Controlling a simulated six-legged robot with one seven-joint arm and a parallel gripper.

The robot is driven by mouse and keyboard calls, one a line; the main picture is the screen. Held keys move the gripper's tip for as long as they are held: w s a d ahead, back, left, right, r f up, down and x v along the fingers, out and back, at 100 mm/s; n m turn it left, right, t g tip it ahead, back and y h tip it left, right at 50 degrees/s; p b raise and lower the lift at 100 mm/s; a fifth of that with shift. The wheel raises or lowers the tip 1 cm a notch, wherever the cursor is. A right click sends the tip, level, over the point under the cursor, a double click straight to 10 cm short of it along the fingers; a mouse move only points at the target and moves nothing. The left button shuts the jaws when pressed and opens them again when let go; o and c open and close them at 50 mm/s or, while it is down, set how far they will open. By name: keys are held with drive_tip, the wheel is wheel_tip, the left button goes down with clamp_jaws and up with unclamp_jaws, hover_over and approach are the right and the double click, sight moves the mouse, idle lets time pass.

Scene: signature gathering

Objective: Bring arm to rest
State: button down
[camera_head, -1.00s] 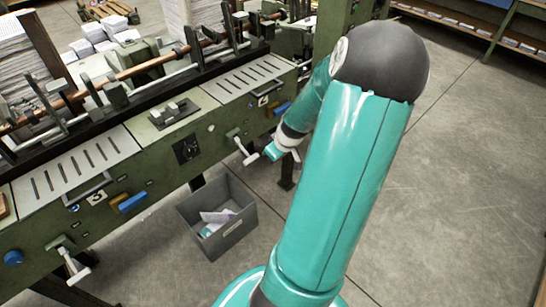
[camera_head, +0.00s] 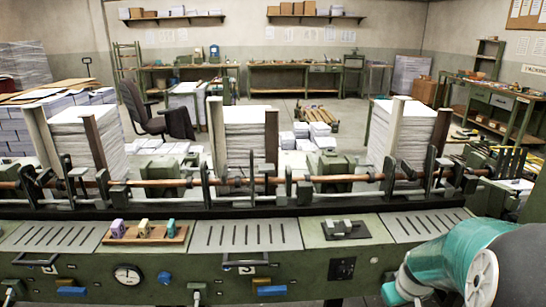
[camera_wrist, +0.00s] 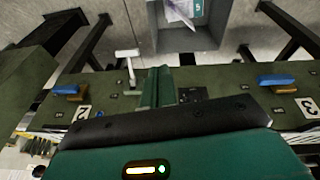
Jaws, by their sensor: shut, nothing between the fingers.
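My arm shows in the head view at the lower right: a teal link (camera_head: 440,265) with a dark rounded joint and a pale disc, in front of the green machine (camera_head: 310,237). The gripper itself is not visible in the head view.
The bin on the floor holds papers and a teal item marked 5 (camera_wrist: 198,9). A white lever (camera_wrist: 128,54) and blue handles (camera_wrist: 280,80) jut from the panel. A wooden tray (camera_head: 178,238) holds three coloured small devices. Tall paper stacks (camera_head: 245,140) stand behind.

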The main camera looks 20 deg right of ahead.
drive_tip(key=a+r+t, duration=0.1)
drive_tip(key=a+r, duration=1.1)
drive_tip(key=a, duration=0.5)
drive_tip(key=s+a+r+t, duration=0.1)
drive_tip(key=s+a+r, duration=0.2)
drive_tip(key=a, duration=0.2)
drive_tip(key=s+a+r+n+y, duration=0.1)
drive_tip(key=s+a+r, duration=0.2)
drive_tip(key=a, duration=0.3)
drive_tip(key=shift+s+a+t, duration=0.15)
drive_tip(key=shift+s+t, duration=0.15)
drive_tip(key=shift+t, duration=0.1)
